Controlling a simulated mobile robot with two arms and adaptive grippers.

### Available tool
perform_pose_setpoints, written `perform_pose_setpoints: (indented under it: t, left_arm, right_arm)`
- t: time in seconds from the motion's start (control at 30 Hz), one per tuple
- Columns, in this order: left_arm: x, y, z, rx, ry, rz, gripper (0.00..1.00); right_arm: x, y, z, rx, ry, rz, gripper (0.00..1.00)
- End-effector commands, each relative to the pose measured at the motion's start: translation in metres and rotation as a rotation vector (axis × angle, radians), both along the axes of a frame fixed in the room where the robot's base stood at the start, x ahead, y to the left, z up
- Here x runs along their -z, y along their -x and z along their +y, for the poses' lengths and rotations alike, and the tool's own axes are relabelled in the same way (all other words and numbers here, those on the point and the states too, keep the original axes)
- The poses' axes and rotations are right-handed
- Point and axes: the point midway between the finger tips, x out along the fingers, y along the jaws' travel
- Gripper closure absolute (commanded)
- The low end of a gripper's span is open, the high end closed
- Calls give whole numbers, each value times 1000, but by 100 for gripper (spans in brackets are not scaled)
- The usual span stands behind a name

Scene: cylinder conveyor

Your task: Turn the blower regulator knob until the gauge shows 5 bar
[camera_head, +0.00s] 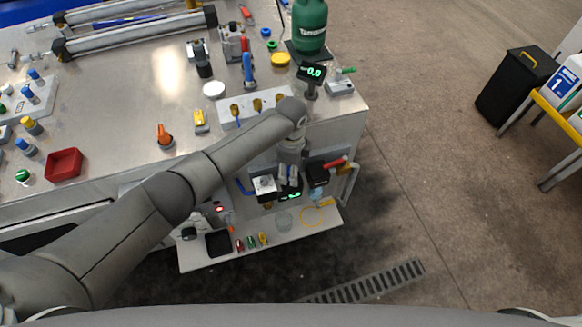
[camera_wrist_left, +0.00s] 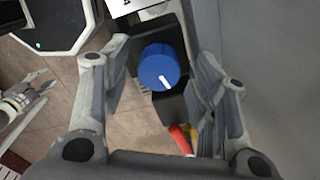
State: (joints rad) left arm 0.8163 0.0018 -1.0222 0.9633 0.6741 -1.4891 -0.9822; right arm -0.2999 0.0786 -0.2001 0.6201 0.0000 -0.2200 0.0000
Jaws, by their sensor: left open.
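The blue regulator knob (camera_wrist_left: 158,67) with a white pointer line sits on a dark block in the left wrist view. My left gripper (camera_head: 290,182) is at the front face of the bench; in the wrist view its open fingers (camera_wrist_left: 162,62) stand on either side of the knob, with gaps visible. In the head view the gripper hides the knob. A small display with green digits (camera_head: 291,196) shows just below the gripper, partly covered and too small to read. Another display (camera_head: 313,72) on top of the bench reads 0.0. My right gripper is not in view.
A black block with a red handle (camera_head: 334,163) is just right of the gripper. A low shelf (camera_head: 300,222) below holds small parts and a black tray (camera_head: 219,243). A green tank (camera_head: 309,25) stands on the bench.

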Motion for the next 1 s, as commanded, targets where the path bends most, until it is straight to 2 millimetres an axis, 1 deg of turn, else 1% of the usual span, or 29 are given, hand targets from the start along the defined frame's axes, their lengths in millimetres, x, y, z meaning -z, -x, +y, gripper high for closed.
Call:
perform_pose_setpoints:
  t: [0.2, 0.33, 0.43, 0.6, 0.7, 0.8, 0.9, 1.0]
  left_arm:
    - [-1, 0, 0, 0, 0, 1, 46]
    - [-12, 0, 0, 0, 1, -1, 46]
    - [-28, -1, 0, 0, 3, -3, 46]
    - [-67, -1, 0, 0, 2, -4, 46]
    - [-87, -1, 0, 1, 1, -2, 46]
    - [-103, -1, 0, 0, 2, -3, 46]
    - [-113, 0, 0, -1, 0, -1, 46]
    - [-118, 0, 0, 0, -1, 1, 46]
  right_arm:
    - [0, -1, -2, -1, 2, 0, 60]
    - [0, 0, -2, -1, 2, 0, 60]
    - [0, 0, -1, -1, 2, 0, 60]
    - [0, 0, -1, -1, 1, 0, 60]
    - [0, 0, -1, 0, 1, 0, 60]
    - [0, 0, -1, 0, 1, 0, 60]
    - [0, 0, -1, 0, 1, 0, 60]
    - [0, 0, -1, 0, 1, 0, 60]
